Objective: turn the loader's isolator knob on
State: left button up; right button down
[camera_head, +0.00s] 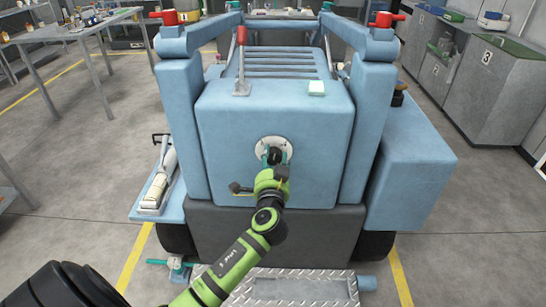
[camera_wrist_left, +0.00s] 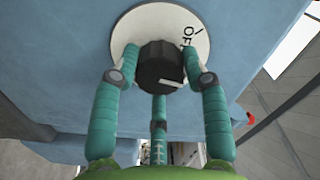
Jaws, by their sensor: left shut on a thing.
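The isolator knob (camera_head: 275,156) is black and sits on a round white plate (camera_head: 262,148) on the rear face of the blue loader (camera_head: 225,120). My left gripper (camera_head: 273,160) reaches it from below, its teal fingers shut around the knob. In the left wrist view the fingers of the left gripper (camera_wrist_left: 161,66) touch the knob (camera_wrist_left: 158,62) on both sides, with a third finger below it. A white mark on the knob points to the lower right there. The word OFF shows on the plate (camera_wrist_left: 150,20) at its upper right. My right gripper is not in view.
A diamond-plate step (camera_head: 300,288) lies below. Grey cabinets (camera_head: 480,75) stand right; a metal table (camera_head: 75,32) stands left.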

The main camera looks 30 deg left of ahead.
pick_arm(q)
jog(key=shift+w+r+m+p, duration=0.15)
jog(key=shift+r+m+p, duration=0.2)
jog(key=shift+r+m, duration=0.4)
jog(key=shift+d+f+m, duration=0.1)
jog(key=shift+f+m, duration=0.05)
jog(key=shift+m, duration=0.5)
jog(key=m+p, duration=0.1)
jog(key=m, duration=0.2)
jog(key=shift+f+p, duration=0.15)
jog(key=shift+p, duration=0.15)
jog(key=shift+d+f+m, duration=0.1)
jog(key=shift+m, duration=0.6)
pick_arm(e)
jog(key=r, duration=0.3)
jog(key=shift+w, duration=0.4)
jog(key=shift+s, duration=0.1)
pick_arm(q)
jog(key=o, duration=1.1)
jog(key=shift+f, duration=0.1)
jog(key=shift+o, duration=0.3)
jog(key=shift+w+d+f, duration=0.1)
jog(key=shift+w+d, duration=0.05)
jog(key=shift+d, duration=0.05)
